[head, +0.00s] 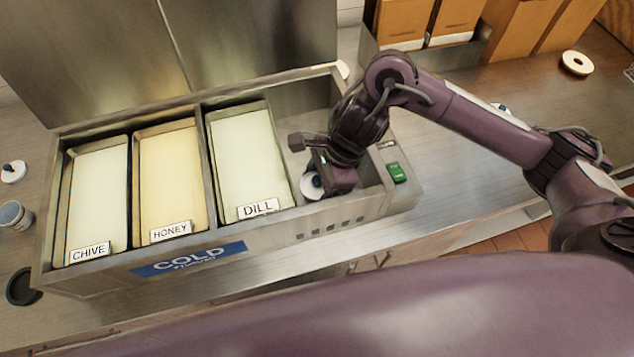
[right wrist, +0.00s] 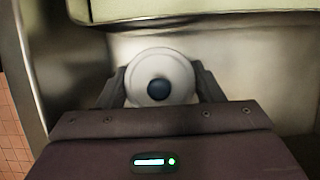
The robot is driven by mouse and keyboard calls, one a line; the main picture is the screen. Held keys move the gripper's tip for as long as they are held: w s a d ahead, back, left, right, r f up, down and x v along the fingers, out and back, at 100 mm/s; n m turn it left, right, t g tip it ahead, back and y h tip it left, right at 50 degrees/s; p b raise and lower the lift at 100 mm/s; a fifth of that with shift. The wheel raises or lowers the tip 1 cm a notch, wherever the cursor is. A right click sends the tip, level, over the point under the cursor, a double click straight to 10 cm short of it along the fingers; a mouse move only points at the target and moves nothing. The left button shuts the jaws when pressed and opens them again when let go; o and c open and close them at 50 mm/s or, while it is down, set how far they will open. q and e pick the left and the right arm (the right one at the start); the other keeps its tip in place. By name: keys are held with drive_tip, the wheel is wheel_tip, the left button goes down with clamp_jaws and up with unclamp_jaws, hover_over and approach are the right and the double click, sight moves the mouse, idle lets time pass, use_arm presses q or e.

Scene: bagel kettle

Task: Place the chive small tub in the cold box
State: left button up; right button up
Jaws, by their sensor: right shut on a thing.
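The cold box (head: 350,211) is a long metal case with a blue COLD sign on its front. It holds three pale trays labelled CHIVE (head: 97,200), HONEY (head: 172,180) and DILL (head: 243,155), and an open bay to their right. My right gripper (head: 315,183) is down in that bay, shut on a small round tub (right wrist: 160,62) with a white lid and a dark blue knob. The tub also shows in the head view (head: 308,187), partly hidden by the gripper. I see no label on it, and I cannot tell whether it touches the bay floor. My left gripper is not in view.
A green switch (head: 397,172) sits on the cold box's right end. At the far left are a white-lidded item (head: 13,172), a blue-grey tub (head: 13,214) and a dark ring (head: 23,287). Brown boxes (head: 403,20) stand at the back. The counter right of the box is mostly clear.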

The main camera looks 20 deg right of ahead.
drive_tip(key=o, duration=1)
drive_tip(key=shift+f, duration=0.1)
drive_tip(key=shift+r+p, duration=0.25)
drive_tip(key=shift+p, duration=0.05)
drive_tip(key=shift+w+d+r, duration=0.1)
drive_tip(key=shift+d+r, duration=0.05)
drive_tip(key=shift+r, duration=0.1)
drive_tip(key=v, duration=1.1)
drive_tip(key=shift+d+r, duration=0.1)
drive_tip(key=shift+r, duration=0.05)
